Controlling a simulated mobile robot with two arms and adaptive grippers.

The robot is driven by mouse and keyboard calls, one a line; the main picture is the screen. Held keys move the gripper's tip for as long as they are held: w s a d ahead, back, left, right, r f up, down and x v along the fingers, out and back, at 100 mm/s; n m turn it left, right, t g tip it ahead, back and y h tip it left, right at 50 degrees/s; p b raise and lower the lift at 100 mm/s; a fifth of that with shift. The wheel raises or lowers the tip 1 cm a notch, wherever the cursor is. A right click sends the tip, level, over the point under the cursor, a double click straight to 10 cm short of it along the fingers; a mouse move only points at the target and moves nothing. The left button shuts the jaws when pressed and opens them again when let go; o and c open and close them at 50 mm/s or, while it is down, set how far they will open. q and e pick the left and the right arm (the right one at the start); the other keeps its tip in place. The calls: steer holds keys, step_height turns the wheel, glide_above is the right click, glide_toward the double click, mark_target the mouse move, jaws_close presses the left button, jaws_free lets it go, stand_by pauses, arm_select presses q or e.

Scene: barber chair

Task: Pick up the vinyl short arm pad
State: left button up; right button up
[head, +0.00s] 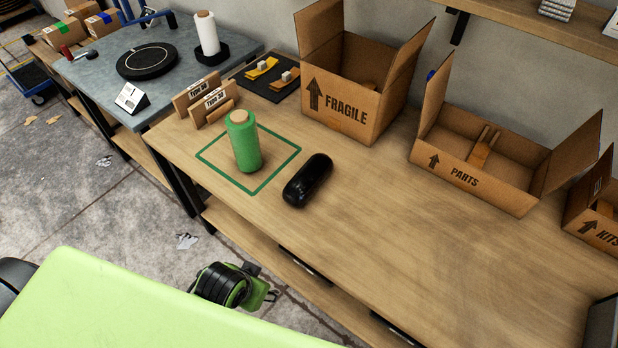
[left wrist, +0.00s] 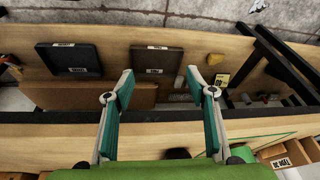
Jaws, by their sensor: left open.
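A glossy black, rounded, elongated pad (head: 308,181), which looks like the vinyl short arm pad, lies on the wooden table (head: 360,240) in the head view. It lies just right of a green taped square, apart from the green roll. My left gripper (left wrist: 160,72) is open and empty in the left wrist view, its two teal fingers spread apart. Below it are the table's front edge and lower shelf. The left fingers cannot be made out in the head view, and my right gripper is not in view.
A green roll (head: 243,142) stands upright inside the green square. Open boxes marked FRAGILE (head: 338,118) and PARTS (head: 465,176) stand behind the pad, with a KITS box (head: 600,226) at the right. Dark trays (left wrist: 157,60) sit lower down in the left wrist view.

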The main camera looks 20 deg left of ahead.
arm_select(q)
steer(key=w+a+r+t+y, duration=0.1)
steer(key=w+a+r+t, duration=0.15)
steer(key=r, duration=0.35)
steer(key=m+t+h, duration=0.2)
steer(key=m+t, duration=0.4)
steer(key=t, duration=0.2)
glide_toward(306, 187)
steer(key=p+x, duration=0.1)
steer(key=x, duration=0.5)
steer(key=shift+w+r, duration=0.1)
steer(key=shift+w, duration=0.15)
steer(key=shift+x, duration=0.8)
steer(key=x, duration=0.4)
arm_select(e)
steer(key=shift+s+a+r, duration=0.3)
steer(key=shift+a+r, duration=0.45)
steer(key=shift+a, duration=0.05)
arm_select(q)
steer(key=shift+c, duration=0.4)
